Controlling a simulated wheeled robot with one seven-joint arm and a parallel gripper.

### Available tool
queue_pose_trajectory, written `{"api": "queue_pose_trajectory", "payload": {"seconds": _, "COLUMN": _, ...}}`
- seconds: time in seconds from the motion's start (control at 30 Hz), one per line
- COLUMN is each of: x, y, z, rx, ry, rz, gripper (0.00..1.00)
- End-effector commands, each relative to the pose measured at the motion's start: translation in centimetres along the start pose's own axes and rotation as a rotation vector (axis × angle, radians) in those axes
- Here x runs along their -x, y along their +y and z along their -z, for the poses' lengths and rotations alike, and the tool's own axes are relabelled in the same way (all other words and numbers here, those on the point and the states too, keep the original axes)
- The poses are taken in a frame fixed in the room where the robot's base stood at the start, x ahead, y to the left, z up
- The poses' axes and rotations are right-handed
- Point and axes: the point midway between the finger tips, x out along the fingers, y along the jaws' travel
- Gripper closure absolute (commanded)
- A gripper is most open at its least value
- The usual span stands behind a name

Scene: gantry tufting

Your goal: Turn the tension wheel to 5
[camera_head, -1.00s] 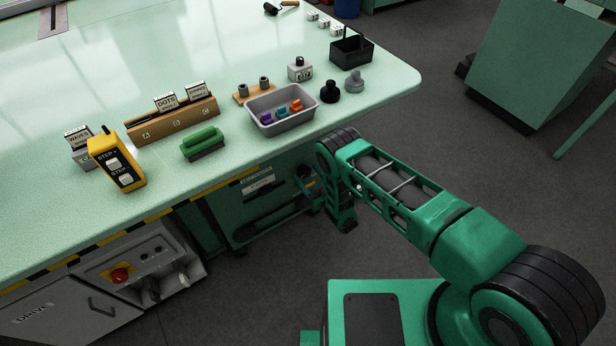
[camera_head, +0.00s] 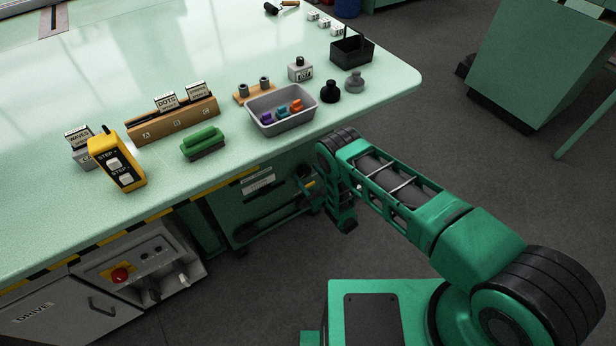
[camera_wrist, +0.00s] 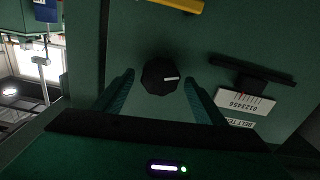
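The tension wheel is a black faceted knob (camera_wrist: 160,77) with a white mark pointing right, on a dark green panel in the wrist view. My gripper (camera_wrist: 159,80) is open, with one finger on each side of the knob; I cannot tell whether either touches it. Right of it is a white scale plate (camera_wrist: 245,103) with digits 0 to 6, above a partly cut-off label starting "BELT TE" (camera_wrist: 238,123). A small reddish mark shows at the plate's upper edge; its exact reading is unclear. In the head view my gripper (camera_head: 308,184) is below the table edge, mostly hidden by my arm.
The green table (camera_head: 330,125) overhangs the panel. Near its edge stand a grey tray (camera_head: 262,127) and a yellow step pendant (camera_head: 122,160). A black bar (camera_wrist: 250,70) juts out right of the knob. A drive cabinet (camera_head: 45,315) stands lower left.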

Motion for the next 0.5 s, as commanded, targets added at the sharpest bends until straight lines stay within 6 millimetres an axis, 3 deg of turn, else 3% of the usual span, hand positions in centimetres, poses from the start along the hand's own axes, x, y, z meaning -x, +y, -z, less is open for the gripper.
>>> {"api": "queue_pose_trajectory", "payload": {"seconds": 0.33, "x": 0.3, "y": 0.0, "z": 0.0, "rx": 0.0, "ry": -0.001, "rz": 0.0, "gripper": 0.36}}
{"api": "queue_pose_trajectory", "payload": {"seconds": 0.5, "x": 2.5, "y": 0.1, "z": -0.1, "rx": -0.001, "ry": -0.004, "rz": -0.001, "gripper": 0.36}}
